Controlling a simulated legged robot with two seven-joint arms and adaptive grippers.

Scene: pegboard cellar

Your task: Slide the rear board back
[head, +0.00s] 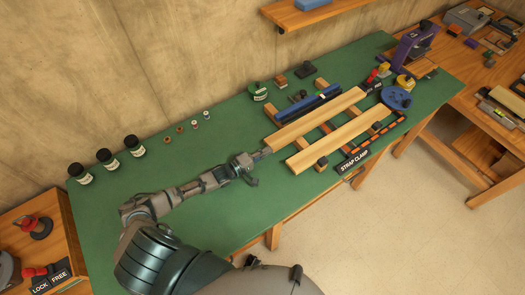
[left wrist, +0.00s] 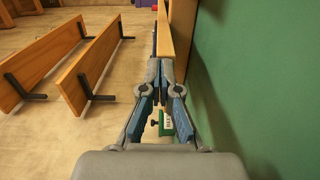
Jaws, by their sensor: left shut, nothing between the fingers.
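Two pale wooden boards lie side by side across darker crossbars on the green bench. The rear board (head: 318,120) runs obliquely, its near left end by my left gripper. The front board (head: 340,140) lies parallel with a gap between them. My left gripper (head: 254,163) is shut and empty, just off the rear board's left end; I cannot tell whether it touches. In the left wrist view the shut fingers (left wrist: 163,68) point at a wooden board (left wrist: 182,25), apparently the rear one. My right gripper is not in view.
A dark blue bar (head: 312,104) lies behind the rear board. A strap clamp (head: 362,152) and blue disc (head: 396,98) are at the right. Dark jars (head: 105,158) and small spools stand along the back. The green bench (head: 205,225) is clear at front left.

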